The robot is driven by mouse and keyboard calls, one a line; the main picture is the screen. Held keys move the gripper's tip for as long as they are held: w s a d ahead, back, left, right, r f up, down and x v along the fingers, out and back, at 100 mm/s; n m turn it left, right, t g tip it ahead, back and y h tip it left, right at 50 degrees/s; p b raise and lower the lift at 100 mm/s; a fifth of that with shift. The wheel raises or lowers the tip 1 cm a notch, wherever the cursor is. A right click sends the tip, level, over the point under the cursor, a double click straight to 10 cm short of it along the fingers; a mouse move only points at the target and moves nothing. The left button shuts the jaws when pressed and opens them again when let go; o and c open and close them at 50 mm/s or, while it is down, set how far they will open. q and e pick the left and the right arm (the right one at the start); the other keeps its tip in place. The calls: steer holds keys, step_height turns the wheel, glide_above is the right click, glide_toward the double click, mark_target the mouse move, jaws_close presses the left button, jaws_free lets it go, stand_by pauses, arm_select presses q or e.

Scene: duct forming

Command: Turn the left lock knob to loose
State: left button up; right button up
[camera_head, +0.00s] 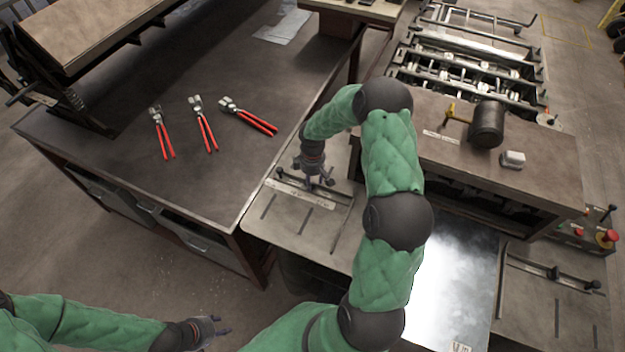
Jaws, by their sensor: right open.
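My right gripper (315,183) is open and points down at the fence rail on the machine's left side table (286,217). Its fingers are at the middle of the rail and cover that spot, where the left lock knob would sit. I cannot tell whether the fingers touch or surround a knob. A small dark knob (280,172) shows at the rail's left end. My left gripper (223,326) is low at the bottom left, away from the machine, with its small fingers apart and empty.
A dark workbench (120,190) with several red-handled pliers (205,130) stands left of the machine. A shiny metal sheet (455,280) lies between the side tables. A matching right rail (553,272) is clear.

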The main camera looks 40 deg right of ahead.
mark_target(313, 182)
step_height(313, 182, up, 12)
steer(key=shift+f, duration=0.2)
stand_by(0.7)
